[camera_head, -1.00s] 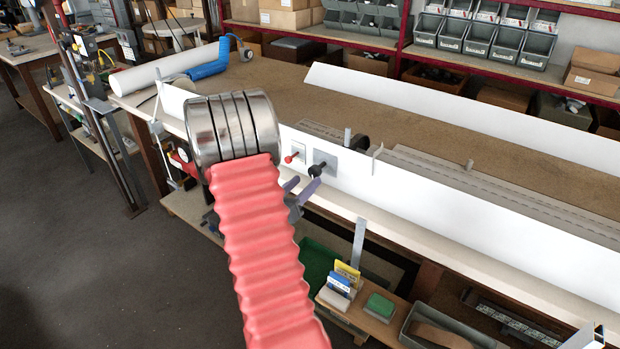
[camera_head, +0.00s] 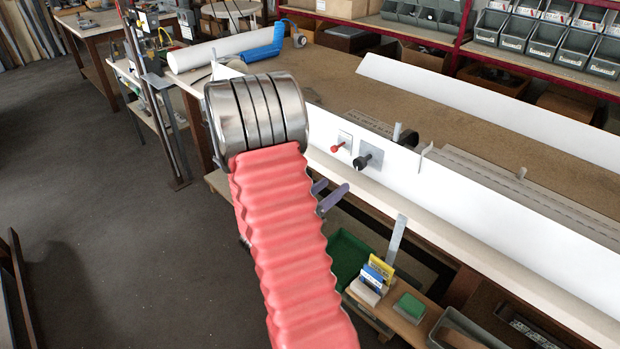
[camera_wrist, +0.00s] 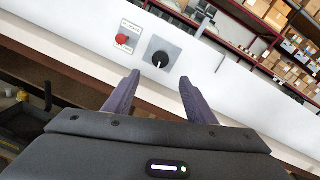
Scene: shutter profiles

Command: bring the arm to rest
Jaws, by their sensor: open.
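My gripper (camera_wrist: 158,90) is open and empty in the wrist view, its two dark purple fingers spread apart. It points toward a white panel (camera_wrist: 85,28) that carries a red button (camera_wrist: 122,40) and a black rotary knob (camera_wrist: 160,60). The fingertips look apart from the panel. In the head view my gripper (camera_head: 328,194) shows only as two purple finger ends beside my red-sleeved arm, with the rest hidden behind it. The red button (camera_head: 336,149) and the black knob (camera_head: 364,160) sit on the panel to the upper right of the fingers.
The long workbench (camera_head: 400,110) runs behind the white panel. Grey bins (camera_head: 560,45) fill the red-framed shelves at the back. Below the panel are a green crate (camera_head: 346,255), small boxes (camera_head: 374,280) and a grey tray (camera_head: 470,328). The dark floor (camera_head: 120,240) at left is open.

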